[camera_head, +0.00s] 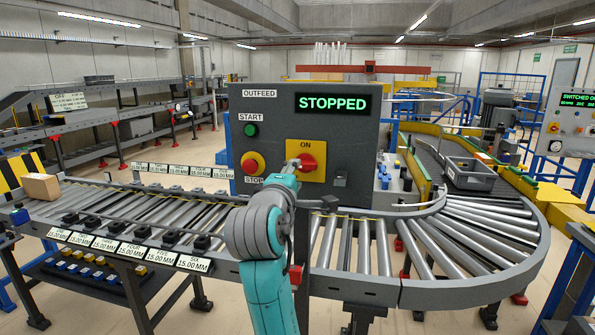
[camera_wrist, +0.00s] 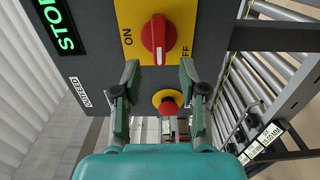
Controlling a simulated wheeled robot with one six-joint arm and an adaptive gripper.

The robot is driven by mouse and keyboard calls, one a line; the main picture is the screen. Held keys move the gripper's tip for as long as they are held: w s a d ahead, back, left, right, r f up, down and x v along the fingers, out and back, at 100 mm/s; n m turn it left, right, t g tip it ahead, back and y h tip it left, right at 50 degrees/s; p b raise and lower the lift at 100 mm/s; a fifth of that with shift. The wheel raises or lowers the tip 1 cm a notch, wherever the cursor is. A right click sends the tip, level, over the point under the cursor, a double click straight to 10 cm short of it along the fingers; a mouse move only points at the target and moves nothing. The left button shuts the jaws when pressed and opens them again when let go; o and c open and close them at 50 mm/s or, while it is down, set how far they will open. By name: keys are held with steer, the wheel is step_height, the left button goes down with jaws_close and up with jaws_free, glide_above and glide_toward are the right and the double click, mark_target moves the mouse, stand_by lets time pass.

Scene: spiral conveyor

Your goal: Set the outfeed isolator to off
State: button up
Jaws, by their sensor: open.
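The outfeed isolator is a red rotary knob (camera_wrist: 156,38) on a yellow plate (camera_wrist: 181,20); it also shows in the head view (camera_head: 308,162). In the wrist view, ON is at the plate's left and a partly covered OFF at its right. The knob's grip bar runs up and down there, crosswise between the two labels. My gripper (camera_wrist: 159,76) is open and empty, its fingertips spread either side of the knob's lower end. I cannot tell whether they touch it. In the head view my gripper (camera_head: 291,167) is in front of the plate's left part, its fingers hard to make out.
The grey OUTFEED panel (camera_head: 351,112) reads STOPPED. A green start button (camera_head: 251,130) and red stop button (camera_head: 250,166) are left of the isolator; the stop button (camera_wrist: 168,106) lies between my fingers in the wrist view. Roller conveyor (camera_head: 345,243) runs below; a cardboard box (camera_head: 41,187) is far left.

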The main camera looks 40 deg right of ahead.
steer(key=v, duration=0.6)
steer(key=shift+s+a, duration=0.25)
steer(key=shift+a, duration=0.05)
steer(key=a+f+n+t+y, duration=0.1)
steer(key=a+f+t+y, duration=0.1)
steer(key=f, duration=0.8)
steer(key=a+f+n+t+y, duration=0.1)
steer(key=a+f+t+y, duration=0.15)
steer(key=f, duration=0.65)
steer(key=s+a+f+y, duration=0.2)
steer(key=s+a+f, duration=0.1)
steer(key=s+f, duration=0.3)
steer(key=s+a+f+y, duration=0.3)
steer(key=f, duration=0.6)
steer(key=s+a+f+m+y, duration=0.2)
steer(key=s+f, duration=0.2)
steer(key=s, duration=0.4)
steer(key=s+a+f+m+y, duration=0.15)
steer(key=s+f, duration=0.25)
steer(key=s, duration=0.5)
steer(key=s+a+r+m+y, duration=0.1)
steer(key=s+m, duration=0.5)
steer(key=s, duration=1)
steer(key=shift+s+a+r+g, duration=0.3)
steer(key=shift+a+g, duration=0.05)
steer(key=shift+a, duration=0.2)
